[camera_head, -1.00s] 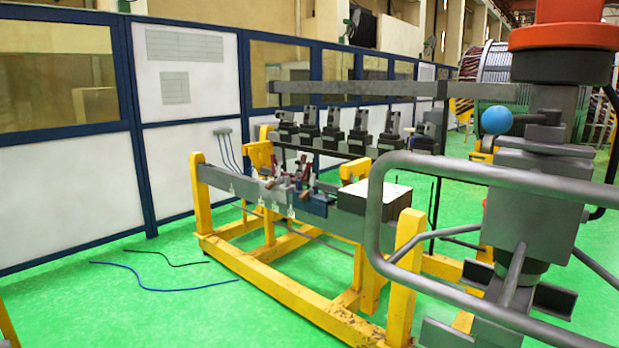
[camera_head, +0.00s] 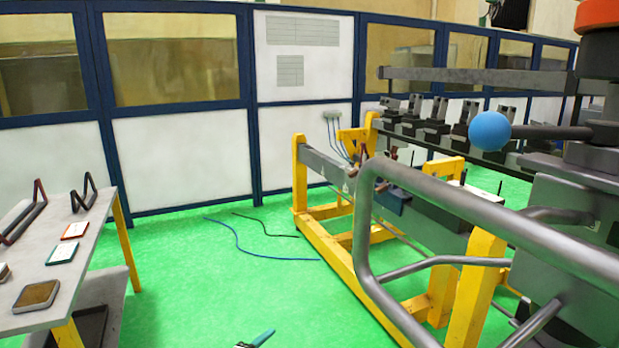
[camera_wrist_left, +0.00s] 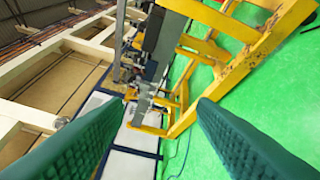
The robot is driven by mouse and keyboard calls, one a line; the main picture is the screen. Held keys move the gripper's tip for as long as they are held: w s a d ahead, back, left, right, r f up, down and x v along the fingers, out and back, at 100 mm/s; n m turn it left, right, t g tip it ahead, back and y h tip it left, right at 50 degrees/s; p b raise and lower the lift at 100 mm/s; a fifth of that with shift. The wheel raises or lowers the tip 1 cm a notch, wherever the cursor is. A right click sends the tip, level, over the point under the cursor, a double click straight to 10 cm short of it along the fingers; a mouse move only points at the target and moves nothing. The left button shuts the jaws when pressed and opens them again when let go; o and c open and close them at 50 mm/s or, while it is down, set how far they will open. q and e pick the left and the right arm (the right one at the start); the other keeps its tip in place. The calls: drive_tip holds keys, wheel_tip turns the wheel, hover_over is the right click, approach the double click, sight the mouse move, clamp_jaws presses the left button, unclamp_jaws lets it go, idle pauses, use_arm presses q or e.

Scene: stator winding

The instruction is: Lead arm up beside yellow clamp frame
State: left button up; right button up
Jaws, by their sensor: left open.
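The yellow clamp frame (camera_head: 345,264) stands on the green floor, right of centre in the head view. A grey beam with clamps runs along its top, and a grey tubular rail in front hides part of it. In the left wrist view the frame (camera_wrist_left: 232,70) fills the upper right, seen at a slant. My left gripper (camera_wrist_left: 165,106) shows there as two teal ridged fingers, wide apart with nothing between them. In the head view only a teal tip of my left gripper (camera_head: 257,341) shows at the bottom edge, apart from the frame. My right gripper is out of view.
A grey-topped table (camera_head: 62,240) with yellow legs stands at the left, holding trays and small racks. The grey tubular rail (camera_head: 470,205) and a blue ball (camera_head: 489,131) are close on the right.

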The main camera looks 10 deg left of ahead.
use_arm(q)
drive_tip(key=w+d+r+m+g+h, duration=0.1)
drive_tip(key=d+r+m+h, duration=0.3)
drive_tip(key=r, duration=0.6)
drive_tip(key=r+m+h+p, duration=0.1)
drive_tip(key=r+m+h, duration=0.1)
drive_tip(key=r+m, duration=0.55)
drive_tip(key=w+d+r+m+g+h, duration=0.1)
drive_tip(key=d+r+m+h, duration=0.2)
drive_tip(key=r, duration=0.9)
drive_tip(key=m+g+h+p, duration=0.1)
drive_tip(key=m+g+p, duration=0.5)
drive_tip(key=m, duration=1)
approach(357, 177)
drive_tip(key=x, duration=1.2)
drive_tip(key=shift+w+d+f, duration=0.1)
drive_tip(key=shift+w+d, duration=0.25)
drive_tip(key=shift+d, duration=0.3)
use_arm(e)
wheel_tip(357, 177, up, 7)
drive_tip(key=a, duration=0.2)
use_arm(q)
drive_tip(key=shift+c, duration=0.3)
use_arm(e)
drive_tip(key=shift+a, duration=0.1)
use_arm(q)
clamp_jaws()
